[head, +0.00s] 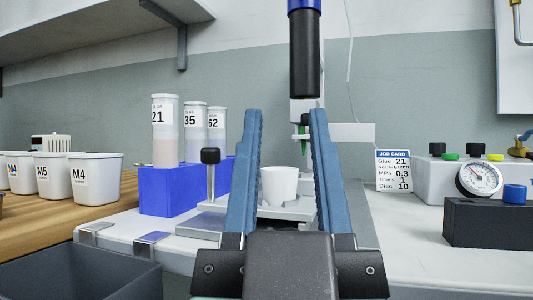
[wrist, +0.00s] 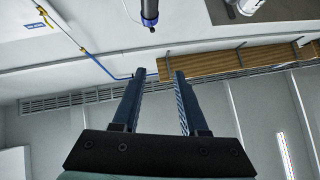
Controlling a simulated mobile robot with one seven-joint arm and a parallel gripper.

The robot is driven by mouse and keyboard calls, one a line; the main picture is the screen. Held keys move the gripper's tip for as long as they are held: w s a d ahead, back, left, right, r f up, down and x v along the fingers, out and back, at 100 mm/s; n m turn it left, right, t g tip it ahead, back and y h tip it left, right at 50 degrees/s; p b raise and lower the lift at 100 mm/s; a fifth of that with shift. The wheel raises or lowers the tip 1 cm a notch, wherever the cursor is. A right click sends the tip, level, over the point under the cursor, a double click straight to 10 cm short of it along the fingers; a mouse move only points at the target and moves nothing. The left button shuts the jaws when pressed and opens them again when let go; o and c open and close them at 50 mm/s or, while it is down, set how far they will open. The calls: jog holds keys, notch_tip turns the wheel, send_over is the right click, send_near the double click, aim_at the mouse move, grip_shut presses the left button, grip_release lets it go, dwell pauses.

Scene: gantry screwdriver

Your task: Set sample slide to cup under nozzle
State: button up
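A small white cup (head: 279,184) stands upright on a pale plate (head: 300,208), seen between my fingers; this plate may be the sample slide. A short post with a black knob (head: 210,156) stands left of the cup. A green nozzle (head: 302,132) hangs below a black, blue-topped barrel (head: 305,65). In the head view the cup appears lower and a little left of the nozzle. My gripper (head: 285,114) is open and empty, its blue fingers pointing up in front of the cup. The wrist view also shows it open (wrist: 160,76). My fingers hide parts of the plate.
A blue rack (head: 170,200) with labelled tubes 21, 35 and 62 stands left. White cups (head: 96,178) stand on a wooden surface further left. A dark bin (head: 90,275) is front left. A gauge box (head: 430,178), job card (head: 393,170) and dark block (head: 485,222) are right.

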jog(key=shift+o, duration=0.8)
notch_tip(320, 180, up, 22)
jog(key=p, duration=2)
jog(key=shift+w+p, duration=0.2)
jog(key=shift+p, duration=0.1)
notch_tip(320, 180, up, 4)
jog(key=w+n+p, duration=0.1)
jog(key=p, duration=0.4)
jog(key=n+g+y+p, duration=0.1)
jog(key=n+g+p, duration=1.2)
jog(key=n, duration=2.2)
send_near(208, 155)
jog(key=w+f+t+p, duration=0.1)
jog(key=w, duration=0.2)
jog(key=w+f+t+p, duration=0.1)
jog(key=w+p, duration=0.1)
jog(key=w, duration=0.2)
jog(key=w+f+t+p, duration=0.1)
jog(key=w+p, duration=0.1)
jog(key=w, duration=0.2)
jog(key=shift+a+t, duration=0.3)
jog(key=shift+a, duration=0.05)
jog(key=shift+s, duration=0.1)
jog(key=shift+c, duration=0.3)
